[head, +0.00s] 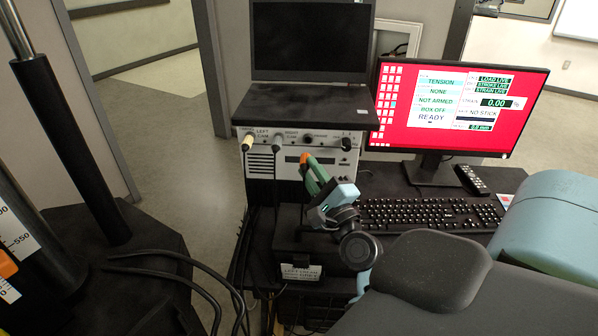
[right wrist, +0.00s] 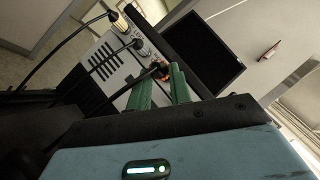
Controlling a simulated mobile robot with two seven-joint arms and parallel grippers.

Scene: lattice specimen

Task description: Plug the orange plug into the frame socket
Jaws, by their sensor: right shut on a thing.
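My right gripper (head: 313,170) reaches toward the front of a grey control box (head: 258,163), its green fingers shut on the orange plug (head: 305,158). The orange plug also shows in the right wrist view (right wrist: 164,72), at the finger ends close to the panel. A round dark socket (head: 308,139) sits on the panel's upper strip, just above the plug in the head view. Its label is too small to read, so I cannot tell if it is the frame socket. I cannot tell whether the plug touches the panel. My left gripper is not in view.
A laptop (head: 310,45) stands on the box. A red-screened monitor (head: 455,105) and keyboard (head: 430,213) are at the right.

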